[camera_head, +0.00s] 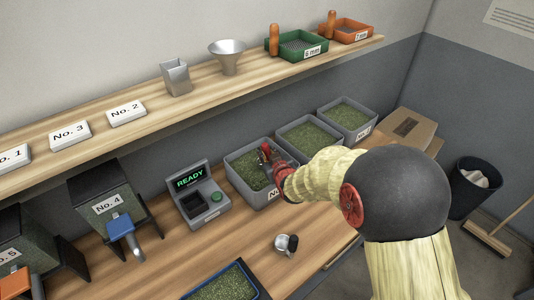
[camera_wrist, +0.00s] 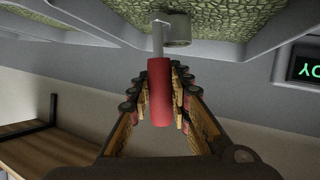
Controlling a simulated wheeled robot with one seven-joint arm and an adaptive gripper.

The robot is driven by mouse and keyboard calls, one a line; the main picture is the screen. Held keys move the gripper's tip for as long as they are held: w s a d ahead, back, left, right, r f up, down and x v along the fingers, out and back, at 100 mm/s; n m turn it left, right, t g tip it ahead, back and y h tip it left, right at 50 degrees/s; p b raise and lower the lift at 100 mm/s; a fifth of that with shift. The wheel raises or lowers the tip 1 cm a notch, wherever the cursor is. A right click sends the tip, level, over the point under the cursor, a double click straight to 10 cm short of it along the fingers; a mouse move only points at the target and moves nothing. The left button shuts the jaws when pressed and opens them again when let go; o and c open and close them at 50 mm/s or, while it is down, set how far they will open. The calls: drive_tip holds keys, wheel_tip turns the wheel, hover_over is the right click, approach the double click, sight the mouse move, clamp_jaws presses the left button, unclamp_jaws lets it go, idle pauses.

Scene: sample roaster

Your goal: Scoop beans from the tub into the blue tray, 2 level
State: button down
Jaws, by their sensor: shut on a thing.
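My gripper (camera_head: 279,172) is over the nearest grey bean tub (camera_head: 233,174), which holds green beans (camera_head: 248,163). In the wrist view my gripper (camera_wrist: 160,82) is shut on the red handle of a scoop (camera_wrist: 159,97). The scoop's grey cup (camera_wrist: 178,29) shows against the beans. I cannot tell whether the cup is in the beans or just above them, and its contents are hidden. The blue tray (camera_head: 259,287) is at the bottom edge of the head view, partly cut off, with green beans in it.
A grey device (camera_head: 198,197) showing READY stands left of the tub. Two more bean tubs (camera_head: 309,137) (camera_head: 347,120) stand behind it. A small metal vessel (camera_head: 287,243) is on the table between tub and tray. A shelf (camera_head: 200,91) runs above the back.

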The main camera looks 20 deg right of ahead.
drive_tip(key=shift+r+p, duration=1.8)
drive_tip(key=shift+r, duration=2.05)
